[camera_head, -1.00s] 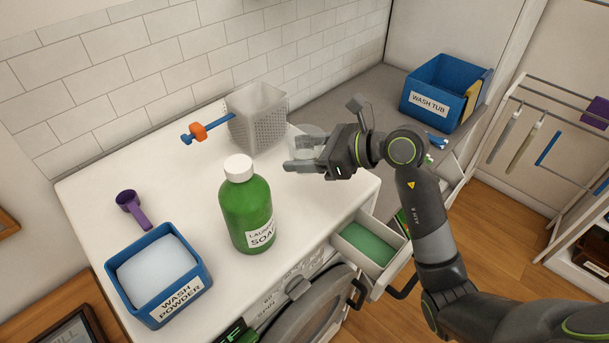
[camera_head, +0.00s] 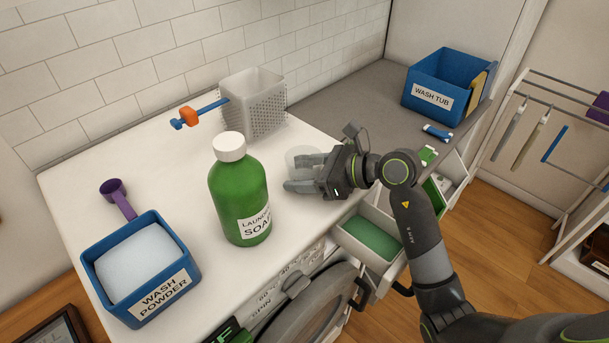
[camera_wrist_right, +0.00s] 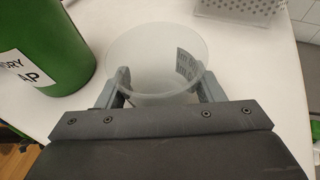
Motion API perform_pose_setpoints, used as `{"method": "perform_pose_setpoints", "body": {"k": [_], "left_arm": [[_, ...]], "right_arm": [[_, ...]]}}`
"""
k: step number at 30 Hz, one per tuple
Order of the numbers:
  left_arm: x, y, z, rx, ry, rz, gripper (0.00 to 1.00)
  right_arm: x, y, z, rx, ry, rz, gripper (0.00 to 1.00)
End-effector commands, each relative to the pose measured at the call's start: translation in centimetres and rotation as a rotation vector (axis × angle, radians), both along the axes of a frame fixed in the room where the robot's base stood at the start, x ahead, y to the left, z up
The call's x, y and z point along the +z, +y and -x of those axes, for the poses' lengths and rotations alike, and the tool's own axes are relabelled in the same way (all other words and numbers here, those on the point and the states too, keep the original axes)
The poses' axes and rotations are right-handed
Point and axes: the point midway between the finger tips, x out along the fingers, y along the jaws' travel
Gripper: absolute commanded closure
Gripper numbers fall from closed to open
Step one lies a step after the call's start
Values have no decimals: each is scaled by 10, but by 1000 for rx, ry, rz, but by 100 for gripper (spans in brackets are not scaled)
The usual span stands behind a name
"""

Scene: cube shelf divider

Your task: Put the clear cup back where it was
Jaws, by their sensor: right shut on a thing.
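The clear cup (camera_wrist_right: 153,55) is a see-through, wide-rimmed cup with a small printed label on its side. My right gripper (camera_wrist_right: 160,88) is shut around it, one finger on each side, in the right wrist view. In the head view the cup (camera_head: 301,156) shows faintly between the fingers of my right gripper (camera_head: 303,174), low over the white washer top (camera_head: 165,165), right of the green soap bottle. I cannot tell whether its base touches the surface. My left gripper is not in view.
The green laundry soap bottle (camera_head: 240,195) stands left of the cup. Behind are a grey perforated basket (camera_head: 254,105) and an orange-and-blue tool (camera_head: 190,116). A blue wash powder box (camera_head: 142,268) and purple scoop (camera_head: 117,197) are at left. An open drawer (camera_head: 370,240) juts out below.

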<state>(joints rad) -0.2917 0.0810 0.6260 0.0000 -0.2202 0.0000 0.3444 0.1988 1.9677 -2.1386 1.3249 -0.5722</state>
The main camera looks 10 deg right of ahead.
Motion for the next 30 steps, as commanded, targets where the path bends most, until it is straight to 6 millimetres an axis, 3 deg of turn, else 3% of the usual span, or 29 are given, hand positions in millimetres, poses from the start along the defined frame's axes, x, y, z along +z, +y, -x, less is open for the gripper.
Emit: {"method": "perform_pose_setpoints", "body": {"k": [8, 9, 13, 25, 30], "left_arm": [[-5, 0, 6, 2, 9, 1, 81], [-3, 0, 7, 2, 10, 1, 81], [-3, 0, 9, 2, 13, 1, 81], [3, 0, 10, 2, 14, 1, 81], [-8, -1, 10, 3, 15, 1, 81]], "right_arm": [[-3, 0, 0, 0, 0, 0, 63], [-2, 0, 0, 0, 0, 0, 35], [-2, 0, 0, 0, 0, 0, 18], [4, 0, 0, 0, 0, 0, 17], [6, -16, 9, -3, -4, 5, 17]]}}
